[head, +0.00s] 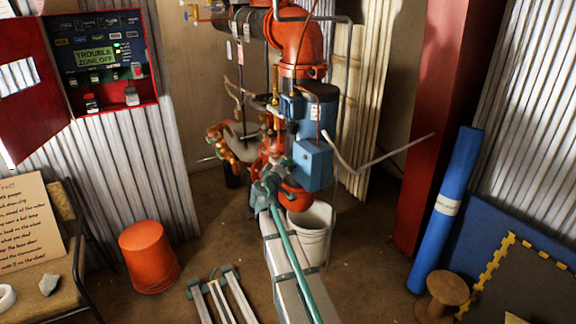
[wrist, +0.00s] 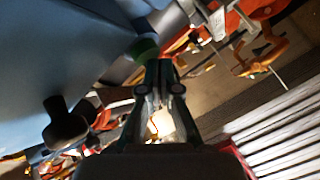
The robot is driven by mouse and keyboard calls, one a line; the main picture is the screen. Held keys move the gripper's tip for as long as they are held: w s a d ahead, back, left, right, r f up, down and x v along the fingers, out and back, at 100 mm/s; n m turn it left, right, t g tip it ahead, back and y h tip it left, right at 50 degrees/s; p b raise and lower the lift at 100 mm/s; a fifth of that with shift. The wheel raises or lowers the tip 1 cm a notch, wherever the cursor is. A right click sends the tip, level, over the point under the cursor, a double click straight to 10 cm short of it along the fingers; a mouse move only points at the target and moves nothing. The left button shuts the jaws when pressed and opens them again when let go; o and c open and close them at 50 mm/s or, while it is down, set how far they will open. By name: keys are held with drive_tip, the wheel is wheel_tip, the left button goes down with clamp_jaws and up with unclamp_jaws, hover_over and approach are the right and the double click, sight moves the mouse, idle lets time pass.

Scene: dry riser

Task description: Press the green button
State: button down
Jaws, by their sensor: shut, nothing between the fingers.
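In the wrist view, a small green piece (wrist: 146,47), likely the green button, shows at the edge of a large blue housing. My gripper (wrist: 159,66) is shut and empty, with its tips just below the green piece in that picture. I cannot tell whether they touch it. In the head view, my gripper (head: 278,164) reaches in among the red pipework, left of the blue box (head: 313,165). The green button cannot be made out there.
A black knob (wrist: 66,124) stands on the blue housing in the wrist view. A red riser pipe (head: 297,38) rises behind. An open red alarm panel (head: 104,62) hangs at left. A white bucket (head: 311,235) and an orange bucket (head: 148,257) stand on the floor.

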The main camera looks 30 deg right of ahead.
drive_tip(key=shift+a, duration=0.1)
drive_tip(key=a+b, duration=0.3)
drive_tip(key=a, duration=0.2)
drive_tip(key=shift+a, duration=0.4)
drive_tip(key=shift+s, duration=0.1)
idle(0.4)
